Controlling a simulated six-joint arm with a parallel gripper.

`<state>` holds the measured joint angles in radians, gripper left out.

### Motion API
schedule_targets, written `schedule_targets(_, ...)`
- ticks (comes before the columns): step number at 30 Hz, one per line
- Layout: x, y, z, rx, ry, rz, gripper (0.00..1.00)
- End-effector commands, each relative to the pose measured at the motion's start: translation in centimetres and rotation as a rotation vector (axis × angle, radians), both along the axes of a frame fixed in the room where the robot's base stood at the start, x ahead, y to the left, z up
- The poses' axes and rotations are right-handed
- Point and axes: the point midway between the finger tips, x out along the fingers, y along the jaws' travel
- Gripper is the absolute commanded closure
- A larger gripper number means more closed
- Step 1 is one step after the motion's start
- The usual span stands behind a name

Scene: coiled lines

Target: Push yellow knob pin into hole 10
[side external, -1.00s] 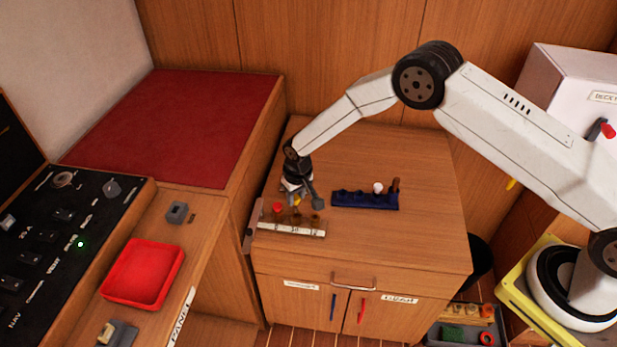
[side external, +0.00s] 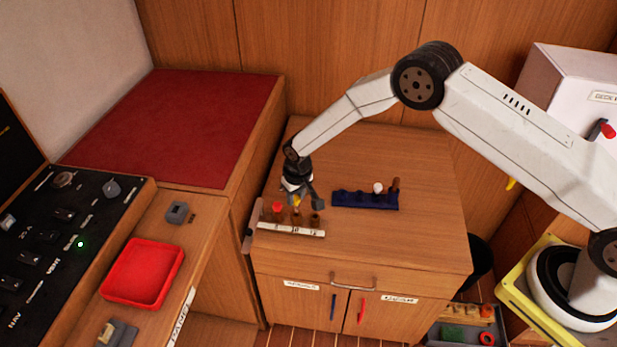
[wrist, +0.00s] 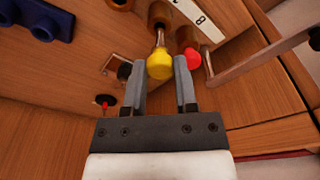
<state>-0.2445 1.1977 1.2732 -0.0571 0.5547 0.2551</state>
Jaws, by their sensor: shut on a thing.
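The yellow knob pin (wrist: 159,65) is between my gripper's fingertips (wrist: 163,66) in the wrist view, with its metal shank pointing at a brown wooden socket (wrist: 160,14). Whether the shank tip is inside the socket I cannot tell. In the side view my gripper (side external: 301,196) is low over the labelled row of brown sockets, and the yellow knob (side external: 296,201) shows just below it. The white number strip (side external: 290,229) runs along the front of the row; its numbers are too small to read surely there. The wrist view shows an 8 on it.
A red knob pin (side external: 277,207) stands left of the yellow one, close to my right finger in the wrist view (wrist: 193,58). A dark blue rack (side external: 350,200) with a white knob (side external: 378,187) is behind and right. The cabinet top at right is clear.

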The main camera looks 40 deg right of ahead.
Motion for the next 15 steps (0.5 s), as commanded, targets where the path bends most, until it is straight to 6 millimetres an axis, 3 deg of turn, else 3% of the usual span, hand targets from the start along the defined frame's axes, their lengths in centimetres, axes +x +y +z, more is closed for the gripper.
schedule_targets(15,0.0,0.0,-1.1,0.0,0.0,0.0,1.0)
